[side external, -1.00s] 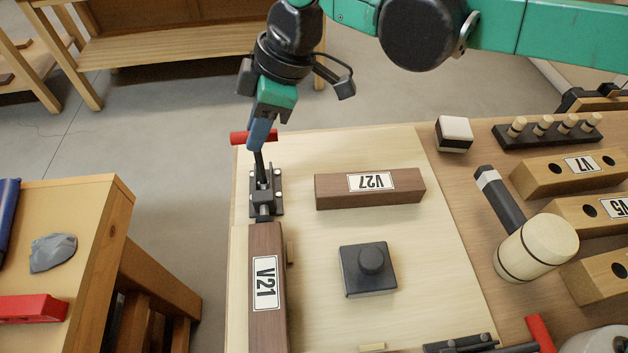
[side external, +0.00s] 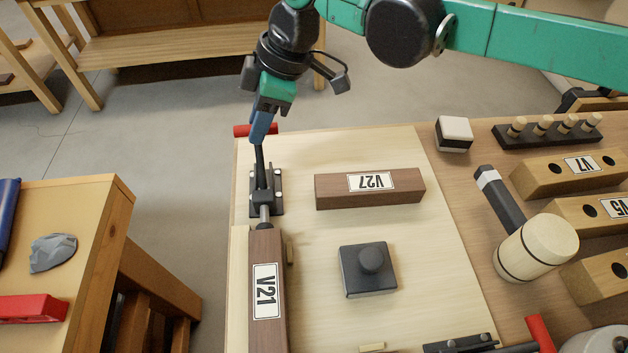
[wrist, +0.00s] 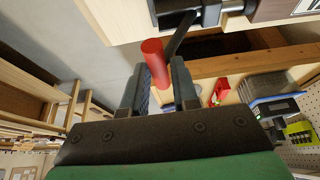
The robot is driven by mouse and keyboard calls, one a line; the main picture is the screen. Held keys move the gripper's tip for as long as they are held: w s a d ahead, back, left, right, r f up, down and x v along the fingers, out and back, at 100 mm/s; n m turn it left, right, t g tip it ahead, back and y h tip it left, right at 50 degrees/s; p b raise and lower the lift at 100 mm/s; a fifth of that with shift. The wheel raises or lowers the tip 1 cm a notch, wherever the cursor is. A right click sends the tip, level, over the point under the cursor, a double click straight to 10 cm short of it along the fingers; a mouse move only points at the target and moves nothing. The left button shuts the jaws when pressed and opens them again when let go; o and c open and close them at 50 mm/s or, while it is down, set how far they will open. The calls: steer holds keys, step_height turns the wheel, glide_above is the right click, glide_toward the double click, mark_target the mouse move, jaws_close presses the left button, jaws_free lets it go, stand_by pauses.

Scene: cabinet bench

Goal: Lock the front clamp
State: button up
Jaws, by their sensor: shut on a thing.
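A dark toggle clamp (side external: 278,202) with a red handle (side external: 241,131) is fixed at the far left of the pale board. Its black lever stands up from the base. My gripper (side external: 262,130) is shut on the handle; in the wrist view the red handle (wrist: 155,62) shows between the fingertips (wrist: 160,82). The clamp's grey plunger (side external: 264,215) points at the end of the dark wooden block V21 (side external: 266,330) and seems to touch it. The fingers partly hide the handle in the side view.
Block V27 (side external: 400,187) and a black knobbed block (side external: 368,285) sit on the board (side external: 430,250). Another clamp (side external: 460,345) with a red handle (side external: 541,335) is at the bottom right. A mallet (side external: 537,247) and drilled blocks lie to the right.

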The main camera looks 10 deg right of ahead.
steer(key=shift+w+f, duration=0.1)
steer(key=shift+o, duration=0.2)
steer(key=shift+w+f, duration=0.45)
steer(key=shift+f, duration=0.05)
steer(key=shift+w+f, duration=0.4)
steer(key=shift+f, duration=0.05)
steer(key=shift+o, duration=0.2)
steer(key=shift+w+f, duration=0.1)
steer(key=shift+f, duration=0.2)
steer(key=shift+w+f, duration=0.25)
steer(key=shift+f, duration=0.15)
steer(key=o, duration=0.7)
steer(key=shift+r, duration=0.1)
